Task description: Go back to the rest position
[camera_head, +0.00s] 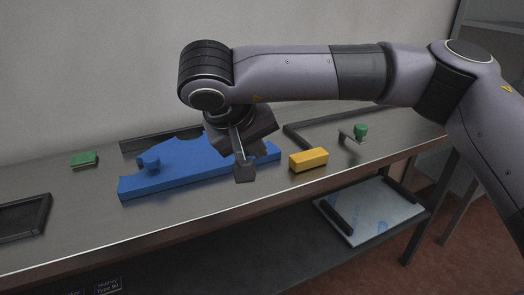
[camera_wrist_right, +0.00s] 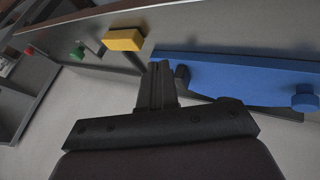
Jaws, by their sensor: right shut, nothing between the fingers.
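My right gripper (camera_head: 244,172) is shut and empty. It hangs from the purple-grey arm above the right part of the blue piece, near the table's front. In the right wrist view its fingers (camera_wrist_right: 160,85) are together, with the blue piece to their right and the yellow block beyond them to the left. My left gripper is not in view.
A blue shaped piece (camera_head: 185,172) with a knob lies on the metal table (camera_head: 75,223). A yellow block (camera_head: 308,160) and a green-knobbed part (camera_head: 360,131) lie to the right, a green block (camera_head: 84,160) and dark tray (camera_head: 42,217) to the left. A lower shelf holds a panel (camera_head: 372,212).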

